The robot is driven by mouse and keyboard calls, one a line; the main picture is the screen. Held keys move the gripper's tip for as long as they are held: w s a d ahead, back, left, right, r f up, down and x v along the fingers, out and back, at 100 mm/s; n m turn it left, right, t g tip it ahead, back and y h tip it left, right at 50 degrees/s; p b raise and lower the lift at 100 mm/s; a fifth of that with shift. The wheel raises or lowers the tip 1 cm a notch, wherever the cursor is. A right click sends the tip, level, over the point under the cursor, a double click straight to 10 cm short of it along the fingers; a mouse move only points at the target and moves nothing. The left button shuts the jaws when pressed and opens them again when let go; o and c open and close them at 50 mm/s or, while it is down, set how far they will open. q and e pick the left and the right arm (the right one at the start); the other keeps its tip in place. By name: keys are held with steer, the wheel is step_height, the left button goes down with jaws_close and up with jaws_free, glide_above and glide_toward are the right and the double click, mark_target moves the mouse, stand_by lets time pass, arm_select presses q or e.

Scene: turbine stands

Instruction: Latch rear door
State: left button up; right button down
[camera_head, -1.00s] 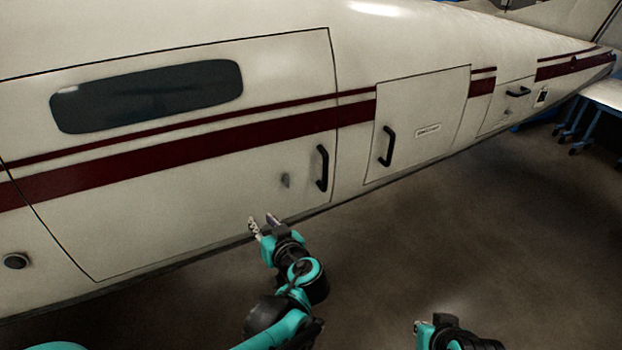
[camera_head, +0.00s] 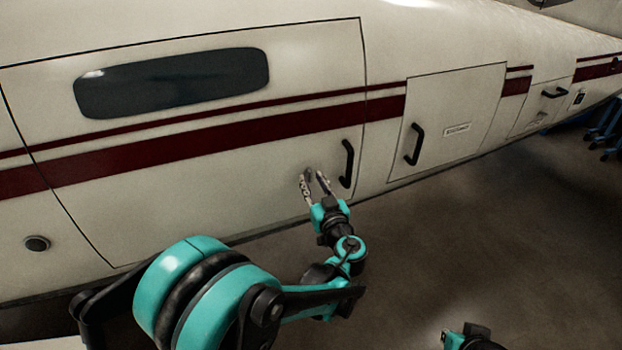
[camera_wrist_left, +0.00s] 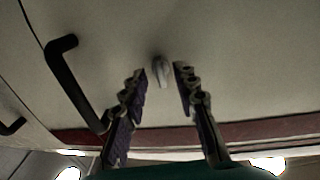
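The large cream door (camera_head: 180,215) with a dark window and red stripes sits in the fuselage side and looks flush with it. Its black bar handle (camera_head: 347,164) is near its right edge. A small grey latch knob (camera_head: 309,173) is just left of the handle; it also shows in the left wrist view (camera_wrist_left: 160,70). My left gripper (camera_head: 315,174) is open in front of the knob, one finger to either side. In the left wrist view, the fingers (camera_wrist_left: 160,85) are spread with the knob between and just beyond their tips; I see no contact. My right gripper (camera_head: 447,339) is partly cut off at the bottom edge.
To the right is a smaller panel (camera_head: 470,110) with its own black handle (camera_head: 414,145) and a label. Another small hatch (camera_head: 535,108) with a handle is farther right. The dark floor (camera_head: 480,230) below the fuselage is clear.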

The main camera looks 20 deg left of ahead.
arm_select(q)
steer(key=shift+w+a, duration=0.35)
steer(key=shift+w, duration=0.15)
jaws_close()
steer(key=m+b, duration=0.1)
steer(key=m, duration=0.2)
steer(key=shift+f+m, duration=0.1)
steer(key=shift+m, duration=0.3)
steer(key=m, duration=0.4)
steer(key=m+b, duration=0.1)
steer(key=m, duration=0.8)
steer(key=shift+m, duration=0.3)
steer(key=shift+o, duration=1.1)
jaws_free()
